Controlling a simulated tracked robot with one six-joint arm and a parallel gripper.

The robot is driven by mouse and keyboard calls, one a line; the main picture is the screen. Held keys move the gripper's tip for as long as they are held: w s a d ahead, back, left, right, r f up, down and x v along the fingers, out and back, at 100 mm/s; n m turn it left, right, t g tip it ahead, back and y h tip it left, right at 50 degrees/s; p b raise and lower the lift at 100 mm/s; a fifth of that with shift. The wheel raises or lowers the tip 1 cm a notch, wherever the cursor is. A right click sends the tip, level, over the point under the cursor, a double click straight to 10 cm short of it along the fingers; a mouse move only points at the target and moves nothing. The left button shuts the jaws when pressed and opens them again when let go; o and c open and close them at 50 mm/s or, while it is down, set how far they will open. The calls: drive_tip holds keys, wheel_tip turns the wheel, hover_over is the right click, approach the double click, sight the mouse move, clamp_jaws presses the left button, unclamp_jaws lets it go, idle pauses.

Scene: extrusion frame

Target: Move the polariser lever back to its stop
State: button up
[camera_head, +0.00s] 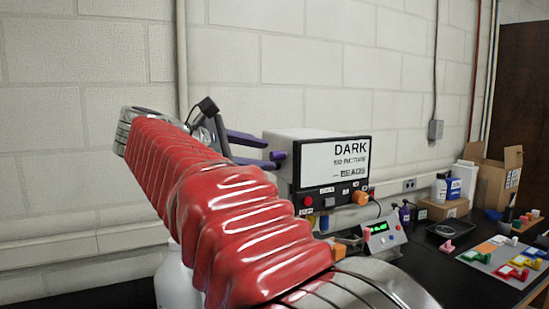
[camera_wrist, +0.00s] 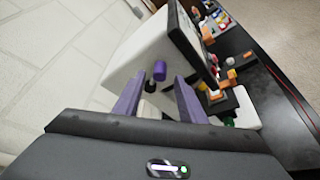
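The white box (camera_head: 290,147) has a dark front with a screen (camera_head: 335,161) reading "DARK" and a line ending in "BEADS". A short purple knob (camera_head: 278,155) stands out from its left side; it looks like the polariser lever's end. In the wrist view the purple knob (camera_wrist: 160,70) is upright, with a black piece (camera_wrist: 150,87) below it. My gripper (camera_head: 271,154) is open, its purple fingers pointing at the box side. In the wrist view the knob appears between the fingertips (camera_wrist: 160,78), with visible gaps on both sides. Contact is not visible. The lever's stop cannot be made out.
An orange knob (camera_head: 360,198) and buttons are on the box front. A small control unit (camera_head: 383,236) with a green display stands before it. A black tray (camera_head: 444,231), coloured blocks and cartons (camera_head: 497,180) lie right. The wall is close behind; my red-sleeved arm hides the bench at left.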

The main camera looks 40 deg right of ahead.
sight(271, 156)
drive_tip(key=shift+x, duration=2.5)
clamp_jaws()
